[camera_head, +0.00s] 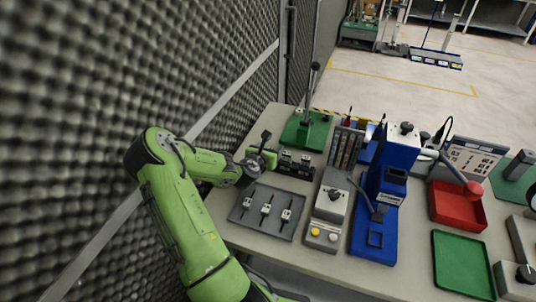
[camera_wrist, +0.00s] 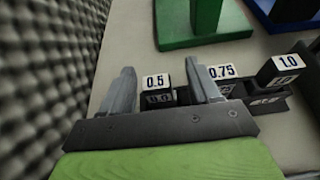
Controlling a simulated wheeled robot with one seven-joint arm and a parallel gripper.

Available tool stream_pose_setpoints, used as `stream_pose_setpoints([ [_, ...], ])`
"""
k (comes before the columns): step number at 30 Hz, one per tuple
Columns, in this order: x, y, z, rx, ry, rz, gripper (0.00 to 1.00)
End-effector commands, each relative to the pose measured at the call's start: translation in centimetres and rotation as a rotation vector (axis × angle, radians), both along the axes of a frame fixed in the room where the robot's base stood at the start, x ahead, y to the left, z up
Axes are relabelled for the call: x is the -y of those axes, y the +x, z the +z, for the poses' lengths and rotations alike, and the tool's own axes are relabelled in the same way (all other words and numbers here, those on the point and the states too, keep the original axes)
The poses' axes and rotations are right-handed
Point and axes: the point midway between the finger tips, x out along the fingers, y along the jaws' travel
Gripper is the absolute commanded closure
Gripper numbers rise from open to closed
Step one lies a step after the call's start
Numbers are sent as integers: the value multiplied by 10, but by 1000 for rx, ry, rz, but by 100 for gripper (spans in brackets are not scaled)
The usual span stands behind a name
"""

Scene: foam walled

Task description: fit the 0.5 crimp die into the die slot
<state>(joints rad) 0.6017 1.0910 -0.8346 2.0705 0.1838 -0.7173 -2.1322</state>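The 0.5 crimp die (camera_wrist: 157,82) is a small dark block with a white label, seen in the wrist view between and just beyond my fingertips. My gripper (camera_wrist: 165,82) is open, with a gap between each finger and the die. The 0.75 die (camera_wrist: 221,72) and the 1.0 die (camera_wrist: 283,66) stand to its right in a dark rack (camera_wrist: 268,105). In the head view my gripper (camera_head: 264,150) is at the left end of the rack (camera_head: 293,166). I cannot tell which opening is the die slot; a blue press (camera_head: 390,190) with a square recess stands to the right.
A grey tray (camera_head: 249,224) with several small labelled pieces lies in front of the rack. A green-based lever press (camera_head: 305,132) stands behind it. A grey button box (camera_head: 327,212), red bin (camera_head: 458,208) and green tray (camera_head: 462,264) are to the right. A foam wall (camera_head: 90,90) is close on the left.

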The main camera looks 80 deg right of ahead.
Motion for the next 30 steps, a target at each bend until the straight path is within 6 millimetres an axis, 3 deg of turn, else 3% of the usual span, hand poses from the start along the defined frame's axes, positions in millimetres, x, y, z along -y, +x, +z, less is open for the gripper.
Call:
stream_pose_setpoints([
  [1, 0, 1, 0, 0, 0, 1, 46],
  [12, 0, 1, 0, 0, 1, 1, 99],
  [17, 0, 1, 0, 0, 0, 1, 99],
  [20, 0, 1, 10, 1, -2, 1, 99],
  [30, 0, 1, 91, 4, -2, 2, 100],
])
